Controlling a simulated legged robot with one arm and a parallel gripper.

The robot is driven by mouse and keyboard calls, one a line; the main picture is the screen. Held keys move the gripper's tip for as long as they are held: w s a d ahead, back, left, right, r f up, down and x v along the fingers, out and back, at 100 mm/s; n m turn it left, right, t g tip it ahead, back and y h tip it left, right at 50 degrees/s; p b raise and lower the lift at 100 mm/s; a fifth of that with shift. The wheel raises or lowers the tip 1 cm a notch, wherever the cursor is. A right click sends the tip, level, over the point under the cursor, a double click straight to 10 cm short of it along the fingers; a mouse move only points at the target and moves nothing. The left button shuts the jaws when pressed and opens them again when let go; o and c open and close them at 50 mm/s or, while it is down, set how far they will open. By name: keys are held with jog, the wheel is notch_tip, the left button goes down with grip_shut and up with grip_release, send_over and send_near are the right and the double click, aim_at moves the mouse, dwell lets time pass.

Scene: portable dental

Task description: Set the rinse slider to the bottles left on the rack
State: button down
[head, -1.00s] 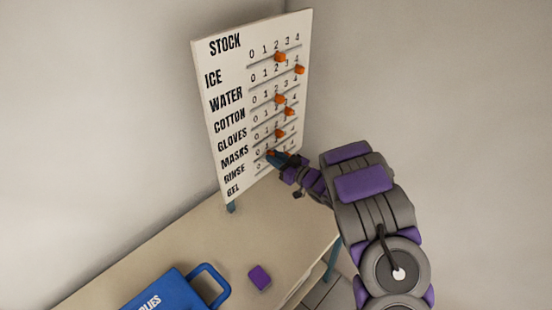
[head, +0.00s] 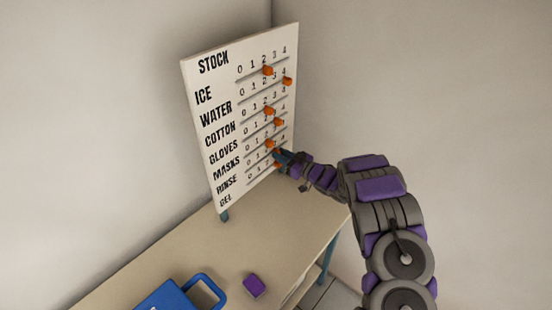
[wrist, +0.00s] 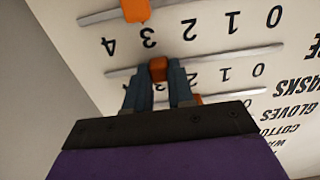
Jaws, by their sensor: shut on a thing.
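The white STOCK board (head: 205,110) stands upright at the back of the table, with several rows of orange sliders on 0–4 scales. The RINSE row is second from the bottom. My gripper (head: 281,155) is at this row in the head view. In the wrist view, which shows the board upside down, my gripper (wrist: 158,82) is shut on the orange rinse slider (wrist: 158,68). The slider sits at about 3; its number is hidden behind the fingers. No rack or bottles are in view.
The gel slider (wrist: 135,9) sits close beside the held one, near 3, and the masks slider (wrist: 198,99) is on the other side. A blue supplies box (head: 175,296) and a purple block (head: 254,286) are on the table (head: 215,255). The table between them and the board is clear.

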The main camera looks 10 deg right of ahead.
jog(key=shift+w+d, duration=0.25)
jog(key=shift+d, duration=0.15)
jog(key=c, duration=1)
grip_release()
jog(key=shift+o, duration=0.2)
jog(key=shift+s, duration=0.1)
jog(key=p+v, duration=0.2)
jog(key=v, duration=1.5)
jog(key=shift+d, duration=0.15)
